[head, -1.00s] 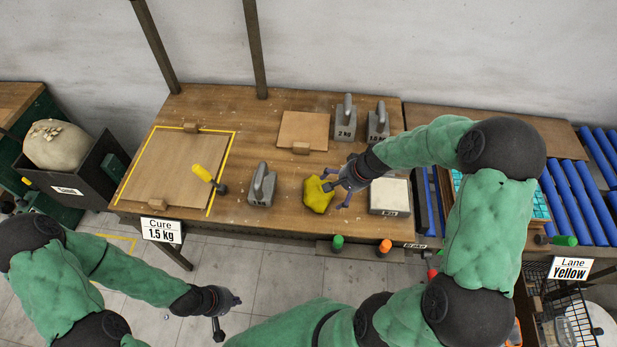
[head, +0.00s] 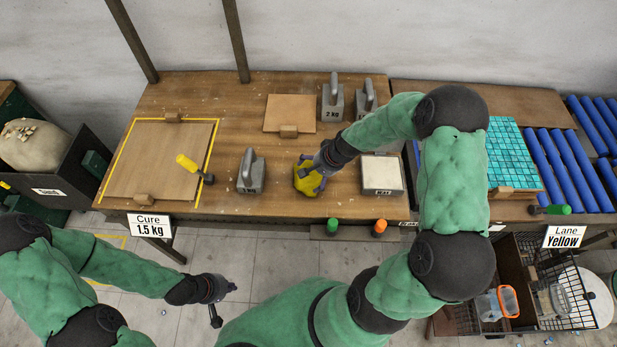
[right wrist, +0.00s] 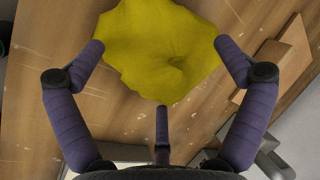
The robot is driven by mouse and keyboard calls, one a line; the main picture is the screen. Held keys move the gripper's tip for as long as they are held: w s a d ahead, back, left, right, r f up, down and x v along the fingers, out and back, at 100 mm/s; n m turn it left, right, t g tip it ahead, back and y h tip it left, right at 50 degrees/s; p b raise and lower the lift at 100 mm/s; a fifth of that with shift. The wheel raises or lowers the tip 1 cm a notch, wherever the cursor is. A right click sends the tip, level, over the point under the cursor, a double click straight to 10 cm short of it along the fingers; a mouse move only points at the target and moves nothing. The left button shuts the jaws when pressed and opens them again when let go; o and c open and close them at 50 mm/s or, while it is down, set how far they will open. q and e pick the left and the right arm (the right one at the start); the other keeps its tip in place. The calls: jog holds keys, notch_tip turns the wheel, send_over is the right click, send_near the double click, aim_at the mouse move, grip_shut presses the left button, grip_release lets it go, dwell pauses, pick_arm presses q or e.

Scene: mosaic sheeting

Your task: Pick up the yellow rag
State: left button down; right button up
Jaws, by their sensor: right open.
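The yellow rag (head: 308,182) lies crumpled on the wooden table (head: 230,205), between a grey handled weight and a pale square slab. My right gripper (head: 308,173) is over the rag with its fingers spread. In the right wrist view the rag (right wrist: 160,45) fills the upper middle, with the open fingers of my right gripper (right wrist: 160,48) on either side and a third finger below it. Whether the fingertips touch the rag I cannot tell. My left gripper (head: 225,302) hangs over the floor in front of the table, away from the rag; its jaws are too small to read.
A grey weight (head: 251,172) stands left of the rag, and a white-topped slab (head: 382,174) lies to its right. Two more weights (head: 332,100) stand behind. Teal tile sheeting (head: 510,155) is far right.

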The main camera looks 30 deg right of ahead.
jog(key=x, duration=0.2)
jog(key=shift+w+f, duration=0.15)
jog(key=shift+f, duration=0.15)
jog(key=shift+r, duration=0.1)
jog(key=shift+c, duration=0.3)
jog(key=c, duration=0.8)
jog(key=shift+c, duration=0.2)
jog(key=shift+r, duration=0.1)
